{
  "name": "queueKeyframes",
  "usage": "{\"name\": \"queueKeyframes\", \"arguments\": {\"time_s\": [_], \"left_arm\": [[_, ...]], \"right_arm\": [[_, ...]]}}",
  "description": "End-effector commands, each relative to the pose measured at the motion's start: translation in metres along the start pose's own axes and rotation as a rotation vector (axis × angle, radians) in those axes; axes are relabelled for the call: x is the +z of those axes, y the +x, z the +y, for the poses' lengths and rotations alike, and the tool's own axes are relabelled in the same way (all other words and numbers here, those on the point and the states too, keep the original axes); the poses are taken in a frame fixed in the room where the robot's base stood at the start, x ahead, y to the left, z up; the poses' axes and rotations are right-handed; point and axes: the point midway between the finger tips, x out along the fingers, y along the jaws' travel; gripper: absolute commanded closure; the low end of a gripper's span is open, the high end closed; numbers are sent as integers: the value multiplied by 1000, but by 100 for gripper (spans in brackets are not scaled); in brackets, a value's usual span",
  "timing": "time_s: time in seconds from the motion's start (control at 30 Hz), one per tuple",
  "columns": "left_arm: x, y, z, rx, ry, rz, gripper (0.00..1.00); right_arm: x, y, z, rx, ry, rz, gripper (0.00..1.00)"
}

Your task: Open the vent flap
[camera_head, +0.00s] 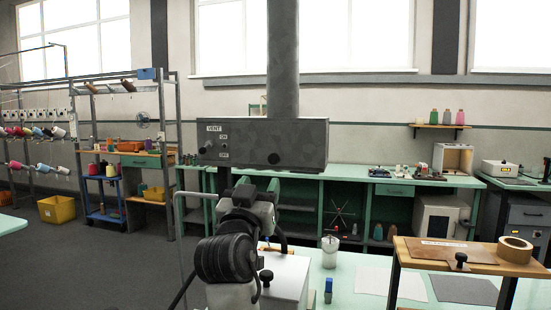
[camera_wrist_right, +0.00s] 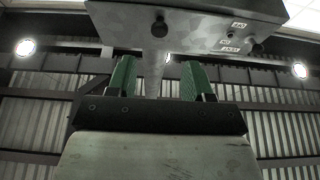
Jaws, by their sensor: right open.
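The grey vent box (camera_head: 300,135) hangs over the back bench with a wide duct (camera_head: 283,60) rising from it. No separate flap outline can be made out. My right gripper (camera_head: 257,187) points up just below the box, open and empty. In the right wrist view its green fingers (camera_wrist_right: 158,78) stand apart, with the black knob (camera_wrist_right: 159,27) beyond them, apart from both. My left gripper is not in view.
A green bench (camera_head: 350,176) runs along the wall behind. A pale worktop (camera_head: 345,272) in front holds a white cup (camera_head: 330,252), a blue-capped bottle (camera_head: 328,290) and a wooden stand (camera_head: 470,262) with a tape roll (camera_head: 515,250). Open floor (camera_head: 90,265) lies to the left.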

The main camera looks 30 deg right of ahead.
Motion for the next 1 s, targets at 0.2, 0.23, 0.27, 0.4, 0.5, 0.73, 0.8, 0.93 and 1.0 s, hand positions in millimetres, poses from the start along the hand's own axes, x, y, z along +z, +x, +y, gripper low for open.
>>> {"name": "queueKeyframes", "arguments": {"time_s": [0.2,0.23,0.27,0.4,0.5,0.73,0.8,0.93,1.0], "left_arm": [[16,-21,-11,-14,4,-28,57],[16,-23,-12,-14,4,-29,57],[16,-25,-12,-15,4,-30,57],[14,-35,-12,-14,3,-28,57],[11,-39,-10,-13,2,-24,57],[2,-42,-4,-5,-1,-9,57],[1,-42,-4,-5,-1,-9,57],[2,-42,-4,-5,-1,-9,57],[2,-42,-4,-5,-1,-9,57]], "right_arm": [[-4,40,1,3,-6,0,49],[-4,46,1,3,-6,0,49],[-4,52,1,3,-4,-1,49],[-3,77,1,2,-4,-1,49],[-2,89,1,1,-4,-2,49],[0,101,1,0,-1,-1,49],[0,101,1,0,0,-1,49],[0,101,1,0,-1,-1,49],[1,101,1,0,-1,-2,55]]}}
